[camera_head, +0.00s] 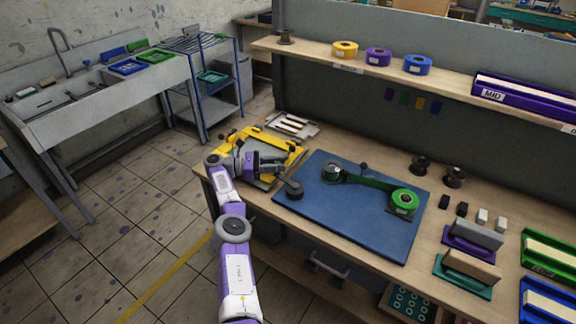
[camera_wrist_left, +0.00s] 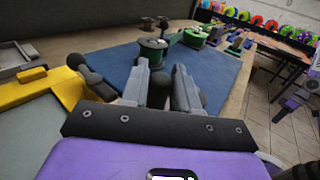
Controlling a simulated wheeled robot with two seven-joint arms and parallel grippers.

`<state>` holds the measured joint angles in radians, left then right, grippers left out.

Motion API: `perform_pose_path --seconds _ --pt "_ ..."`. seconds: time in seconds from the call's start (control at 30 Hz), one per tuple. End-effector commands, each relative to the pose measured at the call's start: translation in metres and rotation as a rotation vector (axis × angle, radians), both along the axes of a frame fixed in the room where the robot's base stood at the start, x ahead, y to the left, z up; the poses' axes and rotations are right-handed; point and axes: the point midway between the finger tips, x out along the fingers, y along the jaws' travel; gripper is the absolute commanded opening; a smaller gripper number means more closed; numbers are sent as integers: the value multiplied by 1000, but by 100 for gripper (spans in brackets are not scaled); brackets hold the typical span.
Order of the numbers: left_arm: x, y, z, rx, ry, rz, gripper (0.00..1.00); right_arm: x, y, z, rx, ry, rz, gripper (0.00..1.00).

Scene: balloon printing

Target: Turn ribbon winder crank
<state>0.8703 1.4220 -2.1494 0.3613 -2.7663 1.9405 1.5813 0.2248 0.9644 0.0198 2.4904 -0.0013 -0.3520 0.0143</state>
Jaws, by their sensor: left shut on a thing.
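The ribbon winder (camera_head: 331,173) stands on the blue mat (camera_head: 345,222), with green ribbon running from it to a green ribbon spool (camera_head: 404,202). The winder's dark-and-green reel (camera_wrist_left: 151,50) is ahead of the fingers in the left wrist view. My left gripper (camera_head: 279,171) is at the mat's left edge, just short of a dark rounded piece (camera_head: 294,189). Its fingers (camera_wrist_left: 160,88) are close together on something dark, mostly hidden between them. Whether this is the crank handle, I cannot tell. My right gripper is out of view.
A yellow fixture (camera_head: 292,160) with a dark lever (camera_wrist_left: 97,82) lies close beside my left gripper. Dark spools (camera_head: 420,164) and small blocks stand right of the mat. A shelf (camera_head: 300,47) with coloured tape rolls runs behind. The mat's front is clear.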

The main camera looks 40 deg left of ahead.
Motion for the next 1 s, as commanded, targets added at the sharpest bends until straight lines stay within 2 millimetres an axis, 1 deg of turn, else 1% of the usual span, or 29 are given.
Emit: perform_pose_path --seconds 0.1,0.2,0.57,0.6,0.67,0.7,1.0 --pt "-6 2 1 0 -5 -11 0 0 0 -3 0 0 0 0" --pt "-9 2 2 -1 -6 -16 0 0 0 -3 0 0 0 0" --pt "-10 2 2 -2 -6 -19 0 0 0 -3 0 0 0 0" --pt "-10 2 2 -2 -6 -19 35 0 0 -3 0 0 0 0" --pt "-10 2 2 -1 -6 -19 45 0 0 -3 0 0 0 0" --pt "-10 3 2 -1 -6 -18 48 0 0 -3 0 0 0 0" --pt "-10 4 3 0 -3 -14 48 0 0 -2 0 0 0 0"
